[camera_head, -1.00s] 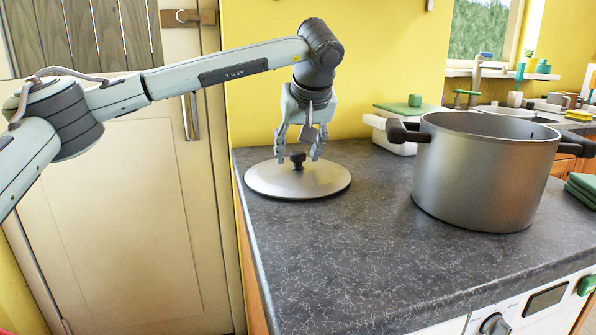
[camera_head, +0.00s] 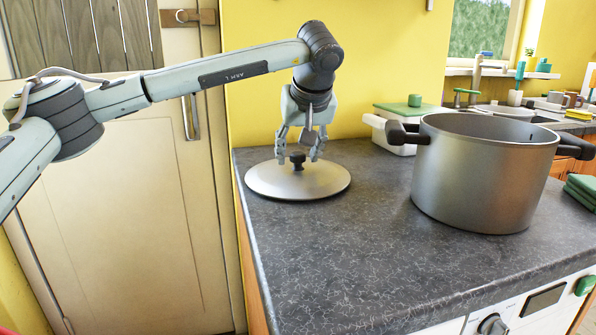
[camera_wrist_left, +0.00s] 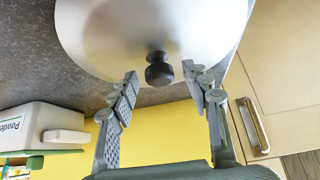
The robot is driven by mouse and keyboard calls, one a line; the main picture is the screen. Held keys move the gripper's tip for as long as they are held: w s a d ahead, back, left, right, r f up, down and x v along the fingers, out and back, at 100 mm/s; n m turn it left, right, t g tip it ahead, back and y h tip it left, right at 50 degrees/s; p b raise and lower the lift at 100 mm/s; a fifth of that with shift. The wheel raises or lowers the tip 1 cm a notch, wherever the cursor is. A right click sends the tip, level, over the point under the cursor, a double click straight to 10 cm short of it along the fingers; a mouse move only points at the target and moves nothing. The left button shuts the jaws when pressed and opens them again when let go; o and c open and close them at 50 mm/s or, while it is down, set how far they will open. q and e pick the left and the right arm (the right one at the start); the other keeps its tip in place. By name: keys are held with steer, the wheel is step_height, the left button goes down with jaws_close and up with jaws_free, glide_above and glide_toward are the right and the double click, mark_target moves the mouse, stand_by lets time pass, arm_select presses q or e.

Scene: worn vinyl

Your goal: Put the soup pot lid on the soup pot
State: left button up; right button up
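The soup pot lid (camera_head: 322,185) is a round grey metal disc with a dark knob (camera_head: 297,160), lying flat on the counter at its back left end. The lid also shows in the left wrist view (camera_wrist_left: 100,35), its knob (camera_wrist_left: 159,72) just ahead of my fingertips. My left gripper (camera_head: 299,152) points down over the lid, open, with its fingers to either side of the knob and apart from it. The soup pot (camera_head: 483,180) is a large grey metal pot with dark handles, standing upright to the right of the lid. My right gripper is not in view.
The dark counter (camera_head: 390,265) has clear room between lid and pot and in front. A white box with a green lid (camera_head: 410,109) stands behind the pot's left handle. Green cloths (camera_head: 583,190) lie at the right. A yellow wall (camera_head: 262,70) rises behind.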

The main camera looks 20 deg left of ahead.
mark_target(299, 154)
arm_select(q)
jaws_close()
steer(key=shift+r+p, duration=0.35)
steer(key=shift+r, duration=0.1)
stand_by(0.6)
steer(key=shift+r+p, duration=1.35)
steer(key=shift+r, duration=0.35)
